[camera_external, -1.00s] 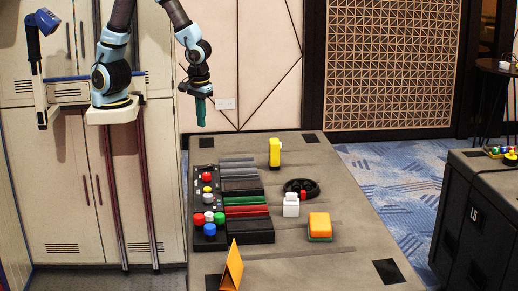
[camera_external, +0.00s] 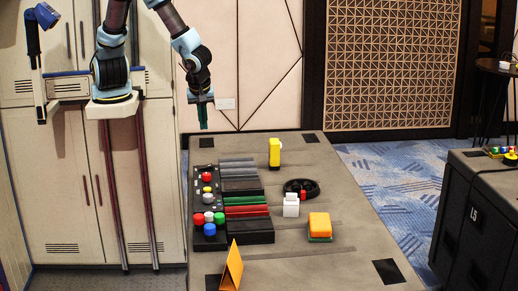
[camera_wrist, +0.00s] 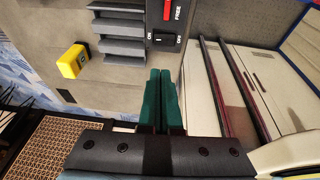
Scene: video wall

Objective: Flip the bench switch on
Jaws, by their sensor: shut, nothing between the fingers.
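A black rocker switch (camera_wrist: 166,39) shows in the wrist view, on the dark panel at the top, with ON printed at its left and OFF at its right. Which side is pressed I cannot tell. In the external view the switch is too small to make out on the button panel (camera_external: 198,177). My gripper (camera_wrist: 161,73) has green fingers, pressed together and empty. In the wrist view the fingertips appear just below the switch, apart from it. In the external view my gripper (camera_external: 203,127) hangs above the far left edge of the bench (camera_external: 340,225).
A red control marked FREE (camera_wrist: 168,12) sits beyond the switch. Grey ribbed blocks (camera_external: 240,174) lie beside the panel, near coloured buttons (camera_external: 209,217). A yellow block (camera_external: 275,152), a black ring (camera_external: 301,188) and an orange block (camera_external: 319,225) stand on the bench. Lockers (camera_external: 65,190) border the left.

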